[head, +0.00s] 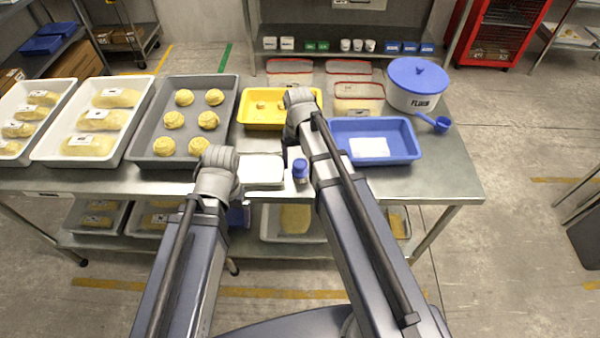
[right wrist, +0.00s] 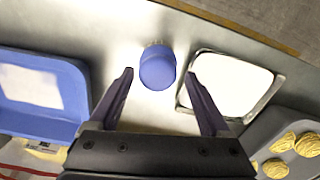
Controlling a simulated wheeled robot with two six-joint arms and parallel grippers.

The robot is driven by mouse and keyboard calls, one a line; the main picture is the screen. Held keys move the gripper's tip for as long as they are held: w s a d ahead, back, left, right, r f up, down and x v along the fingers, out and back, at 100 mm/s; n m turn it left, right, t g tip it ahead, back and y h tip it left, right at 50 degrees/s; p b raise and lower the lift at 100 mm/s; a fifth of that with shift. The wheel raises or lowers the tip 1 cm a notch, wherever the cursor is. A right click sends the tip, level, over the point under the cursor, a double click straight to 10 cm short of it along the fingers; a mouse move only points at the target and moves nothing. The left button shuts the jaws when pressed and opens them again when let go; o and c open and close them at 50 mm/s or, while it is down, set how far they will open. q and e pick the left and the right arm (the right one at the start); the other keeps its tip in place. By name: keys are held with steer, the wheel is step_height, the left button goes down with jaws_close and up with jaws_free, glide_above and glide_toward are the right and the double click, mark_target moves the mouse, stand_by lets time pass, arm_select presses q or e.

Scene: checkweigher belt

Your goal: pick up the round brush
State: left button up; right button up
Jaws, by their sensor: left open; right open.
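The likely round brush (head: 300,169) stands near the table's front edge in the head view, with a round blue top and a pale lower part. In the right wrist view the blue top of the round brush (right wrist: 157,68) is seen from above, between the fingertips of my right gripper (right wrist: 159,76). The right gripper is open, with a gap on both sides of the brush; its exact height above it is hard to tell.
A white-topped tray (head: 262,170) lies just left of the brush. A blue tray (head: 400,130) with a white sheet is to the right. A yellow tray (head: 258,112), a dough tray (head: 232,95) and a flour tub (head: 415,95) stand further back.

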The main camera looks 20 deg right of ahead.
mark_target(300, 170)
steer(key=shift+s+d+f+b, duration=0.1)
steer(key=shift+f+b, duration=1.2)
steer(key=shift+f, duration=0.05)
steer(key=shift+s+d+f+b, duration=0.1)
steer(key=shift+f+b, duration=1.15)
steer(key=shift+f, duration=0.05)
steer(key=shift+r, duration=0.1)
steer(key=shift+c, duration=0.3)
jaws_close()
steer(key=shift+r, duration=0.15)
step_height(300, 170, up, 10)
steer(key=p, duration=1)
